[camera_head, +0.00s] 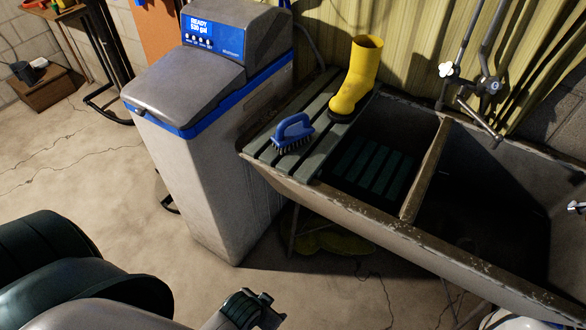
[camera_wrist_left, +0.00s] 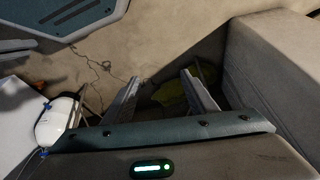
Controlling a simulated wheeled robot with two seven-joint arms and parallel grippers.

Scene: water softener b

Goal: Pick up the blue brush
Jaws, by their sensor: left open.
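The blue brush (camera_head: 292,131) has a looped handle and dark bristles. It rests bristles down on the grey slatted board (camera_head: 268,152) at the left end of the sink. My left gripper (camera_head: 262,308) is low at the bottom of the head view, well short of the brush and lower in the picture. In the left wrist view its two fingers (camera_wrist_left: 163,88) are spread, with nothing between them. The brush cannot be made out in that view. My right gripper is not seen.
A yellow boot (camera_head: 356,78) stands on the slats right of the brush. The water softener (camera_head: 205,165) stands left of the sink. The concrete sink (camera_head: 458,240) has a divider (camera_head: 426,170) and an open basin. A yellowish item (camera_head: 327,240) lies beneath it.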

